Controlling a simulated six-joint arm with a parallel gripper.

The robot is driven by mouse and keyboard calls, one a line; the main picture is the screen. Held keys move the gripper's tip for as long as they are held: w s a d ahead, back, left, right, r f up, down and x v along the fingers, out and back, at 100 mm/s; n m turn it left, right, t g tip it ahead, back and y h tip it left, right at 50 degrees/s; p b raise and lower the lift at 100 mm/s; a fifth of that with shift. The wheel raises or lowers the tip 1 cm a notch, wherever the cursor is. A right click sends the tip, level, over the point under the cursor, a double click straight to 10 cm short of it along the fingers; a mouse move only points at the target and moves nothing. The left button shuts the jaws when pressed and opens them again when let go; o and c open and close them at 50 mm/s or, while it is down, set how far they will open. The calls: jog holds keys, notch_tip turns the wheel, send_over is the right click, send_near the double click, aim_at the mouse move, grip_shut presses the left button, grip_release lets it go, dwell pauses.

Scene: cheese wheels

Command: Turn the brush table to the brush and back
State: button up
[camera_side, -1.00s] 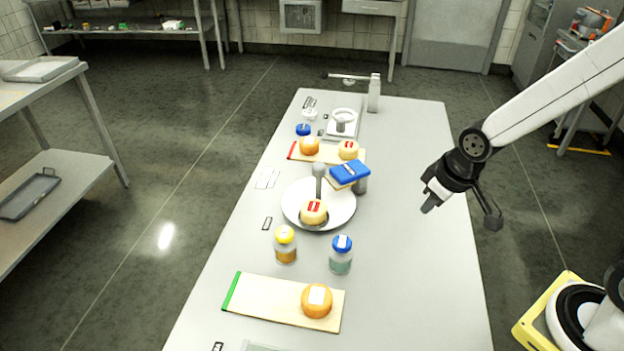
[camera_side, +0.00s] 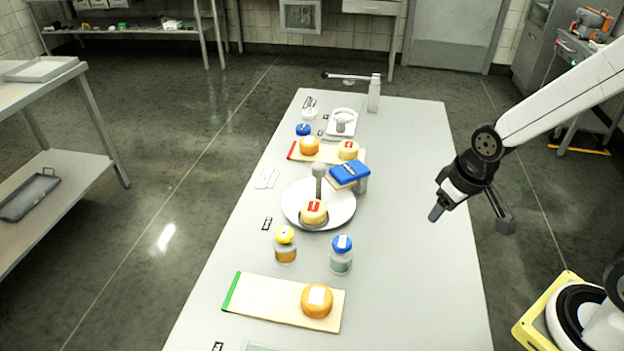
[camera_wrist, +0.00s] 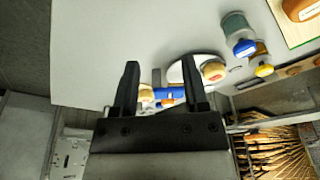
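The brush table is a round white turntable (camera_side: 342,209) in the middle of the bench. A grey upright knob (camera_side: 319,172) stands at its far side. A pale cheese wheel with a red label (camera_side: 313,212) sits at its near side. The brush (camera_side: 350,172), blue with a tan underside, is at the turntable's far right edge, by a grey post. My gripper (camera_side: 437,213) is above the bench's right side, well apart from the turntable. In the wrist view its fingers (camera_wrist: 162,76) are spread with nothing gripped; they partly hide the turntable and brush behind.
A yellow-lidded jar (camera_side: 285,246) and a blue-lidded jar (camera_side: 341,256) stand in front of the turntable. A green-edged board (camera_side: 262,298) with an orange cheese is nearer. A red-edged board (camera_side: 328,155) with two cheeses lies behind. The bench's right side is clear.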

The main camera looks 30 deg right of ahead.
jog(key=shift+o, duration=1.1)
jog(key=shift+w+a, duration=0.1)
jog(key=shift+w, duration=0.35)
notch_tip(320, 180, up, 3)
jog(key=m+g, duration=0.2)
send_over(319, 165)
jog(key=s, duration=0.1)
jog(key=shift+s+d+f, duration=0.15)
jog(key=shift+d, duration=0.25)
jog(key=shift+w+a+g, duration=0.3)
jog(key=shift+w+a, duration=0.05)
jog(key=shift+w, duration=0.3)
jog(key=shift+f, duration=3.9)
jog(key=shift+c, duration=0.2)
grip_shut()
